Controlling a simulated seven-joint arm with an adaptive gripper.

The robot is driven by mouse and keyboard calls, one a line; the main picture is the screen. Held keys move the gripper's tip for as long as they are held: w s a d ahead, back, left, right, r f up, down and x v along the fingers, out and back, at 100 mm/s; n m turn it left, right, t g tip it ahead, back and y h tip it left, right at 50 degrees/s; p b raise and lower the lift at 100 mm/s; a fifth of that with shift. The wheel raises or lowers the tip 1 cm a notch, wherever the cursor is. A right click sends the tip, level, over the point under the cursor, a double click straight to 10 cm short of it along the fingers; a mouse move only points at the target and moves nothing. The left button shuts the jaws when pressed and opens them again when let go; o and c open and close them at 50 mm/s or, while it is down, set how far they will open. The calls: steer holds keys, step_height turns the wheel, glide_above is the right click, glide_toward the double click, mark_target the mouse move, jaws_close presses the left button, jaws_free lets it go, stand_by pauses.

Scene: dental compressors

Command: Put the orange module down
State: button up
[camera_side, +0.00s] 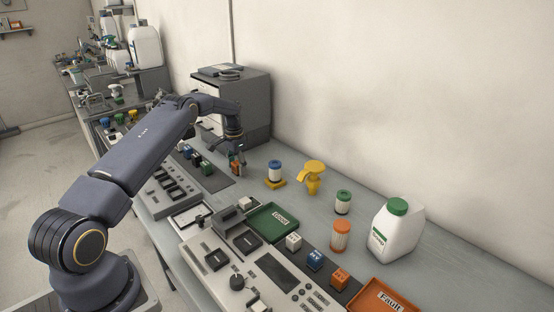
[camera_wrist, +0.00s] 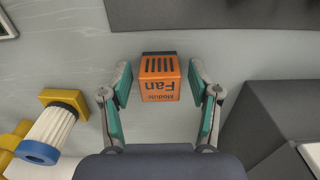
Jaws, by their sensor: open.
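The lettering is upside down there. My gripper (camera_wrist: 160,101) is open, with a gap between each teal-padded finger and the module's sides. In the side view my gripper (camera_side: 237,167) points down at the bench, in front of the grey drawer cabinet. The orange module (camera_side: 233,168) shows there only as a small patch, partly hidden by the fingers.
A blue-capped filter on a yellow base (camera_side: 275,173) and a yellow pump-like part (camera_side: 312,176) stand to the right of my gripper. A dark mat with colored modules (camera_side: 207,167) lies to the left. The grey cabinet (camera_side: 254,108) stands behind. Bare bench surrounds the orange module.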

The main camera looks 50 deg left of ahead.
mark_target(237, 163)
steer(key=d+r+t, duration=0.1)
steer(key=d+r, duration=0.3)
steer(key=r, duration=0.7)
steer(key=d+r, duration=0.3)
steer(key=r, duration=0.8)
steer(key=s+d+r+t, duration=0.2)
steer(key=s+d+r, duration=0.75)
steer(key=d, duration=0.35)
steer(key=s+d+f+t, duration=0.1)
steer(key=s+d, duration=0.5)
steer(key=s, duration=0.4)
steer(key=s+d+f+t, duration=0.1)
steer(key=s+d+f, duration=0.1)
steer(key=s+d, duration=0.4)
steer(key=s, duration=0.4)
steer(key=shift+s+t, duration=0.3)
steer(key=shift+s, duration=0.1)
